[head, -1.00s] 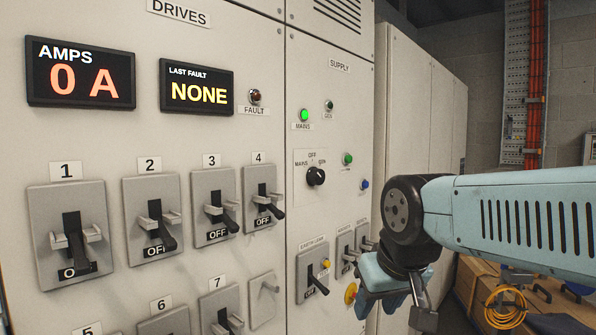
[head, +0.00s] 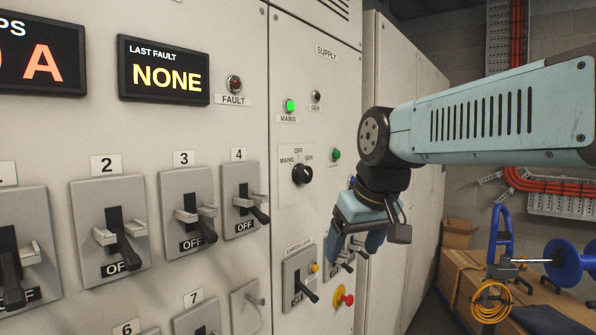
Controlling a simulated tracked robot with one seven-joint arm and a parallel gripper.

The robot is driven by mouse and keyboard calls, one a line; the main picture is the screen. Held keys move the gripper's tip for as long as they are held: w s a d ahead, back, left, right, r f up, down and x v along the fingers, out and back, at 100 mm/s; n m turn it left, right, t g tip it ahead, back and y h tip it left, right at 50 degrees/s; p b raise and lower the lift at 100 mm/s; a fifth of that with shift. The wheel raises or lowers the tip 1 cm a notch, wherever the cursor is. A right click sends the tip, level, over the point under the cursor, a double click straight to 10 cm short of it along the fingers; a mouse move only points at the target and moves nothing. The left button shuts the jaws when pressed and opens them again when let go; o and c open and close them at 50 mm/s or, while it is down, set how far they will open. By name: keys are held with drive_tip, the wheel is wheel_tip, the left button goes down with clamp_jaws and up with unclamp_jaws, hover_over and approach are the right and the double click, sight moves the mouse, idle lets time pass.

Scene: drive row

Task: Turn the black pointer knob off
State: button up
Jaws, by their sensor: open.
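The black pointer knob (head: 302,174) sits on the pale SUPPLY panel, under the labels MAINS, OFF and GEN. Its pointer seems to lean up and right toward GEN, but it is too small to be sure. My gripper (head: 356,243) hangs to the right of the knob and lower in the picture, with its blue fingers downward and apart. It is empty and does not appear to touch the knob. It partly hides the small switches and a blue button behind it.
A green MAINS lamp (head: 290,105) is lit above the knob. An earth-leakage switch (head: 302,280) and a red button on yellow (head: 344,298) are below. Drive switches (head: 122,238) cover the left panel. Boxes and a cable reel (head: 568,263) stand at the right.

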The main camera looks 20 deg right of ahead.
sight(308, 169)
drive_tip(key=w+d+r+n+g+y, duration=0.15)
drive_tip(key=w+r+n, duration=0.45)
drive_tip(key=w+r, duration=1.5)
drive_tip(key=shift+y, duration=0.25)
drive_tip(key=x, duration=1.1)
drive_tip(key=shift+f, duration=0.45)
